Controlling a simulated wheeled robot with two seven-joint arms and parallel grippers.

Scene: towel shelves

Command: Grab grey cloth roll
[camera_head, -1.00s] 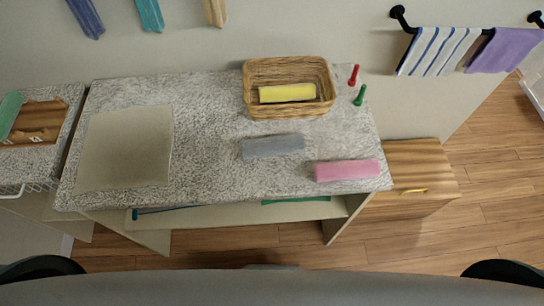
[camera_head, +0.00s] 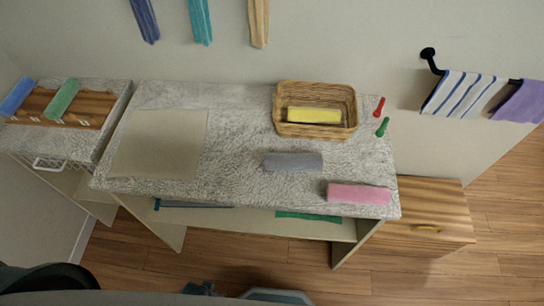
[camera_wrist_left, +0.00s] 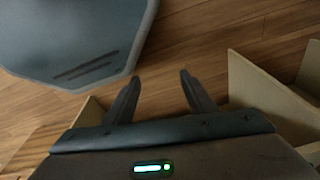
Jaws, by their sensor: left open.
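The grey cloth roll (camera_head: 293,162) lies on the speckled stone-topped table (camera_head: 240,185), right of its middle. It sits in front of the wicker basket and up and left of the pink roll. My left gripper (camera_wrist_left: 160,80) shows in the left wrist view with its two dark fingers apart and nothing between them. It is over the wooden floor, away from the roll. In the head view no gripper fingers can be made out. My right gripper is not seen.
A wicker basket (camera_head: 282,128) holds a yellow roll (camera_head: 313,115). A pink roll (camera_head: 359,194) lies near the table's front right corner. Red (camera_head: 379,107) and green (camera_head: 382,127) small items stand right of the basket. A beige mat (camera_head: 160,145) covers the table's left part.

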